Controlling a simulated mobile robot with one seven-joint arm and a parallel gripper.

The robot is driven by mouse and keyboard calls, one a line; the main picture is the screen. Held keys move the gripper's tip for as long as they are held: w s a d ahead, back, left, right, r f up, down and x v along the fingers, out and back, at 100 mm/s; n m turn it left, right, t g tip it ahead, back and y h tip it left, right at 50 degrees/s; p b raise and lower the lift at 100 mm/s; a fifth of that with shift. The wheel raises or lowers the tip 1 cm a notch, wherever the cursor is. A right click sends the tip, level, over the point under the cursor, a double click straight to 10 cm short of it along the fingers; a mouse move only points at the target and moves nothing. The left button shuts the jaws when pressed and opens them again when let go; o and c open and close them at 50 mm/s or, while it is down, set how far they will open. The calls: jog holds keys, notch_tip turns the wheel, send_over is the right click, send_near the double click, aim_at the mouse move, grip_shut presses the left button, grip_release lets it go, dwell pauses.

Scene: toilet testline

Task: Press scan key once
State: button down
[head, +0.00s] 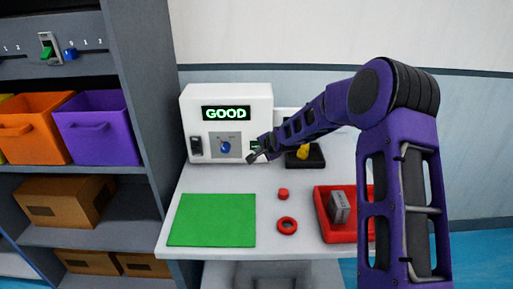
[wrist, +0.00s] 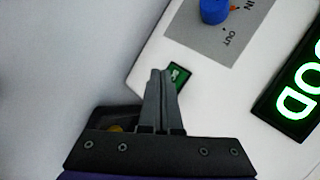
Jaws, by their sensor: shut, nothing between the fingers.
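The white test machine (head: 260,100) stands at the back left of the table, its display (head: 226,113) reading "GOOD" in green. A small dark key with a green mark (wrist: 178,76), apparently the scan key, is at the machine's front edge. It also shows in the head view (head: 254,145), partly beside my gripper. My gripper (head: 251,157) is shut and empty, its tips just in front of the machine's lower right. In the wrist view my shut fingertips (wrist: 161,72) overlap the key's edge; I cannot tell whether they touch it.
A blue knob (head: 225,147) and a dark switch (head: 196,146) are on the machine's front. A green mat (head: 212,220), red cap (head: 283,194), red ring (head: 287,225) and red tray (head: 326,228) with a grey block lie on the table. A black holder with a yellow piece (head: 303,152) stands right of the machine.

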jog(key=shift+s+b, duration=0.45)
jog(key=shift+s, duration=2)
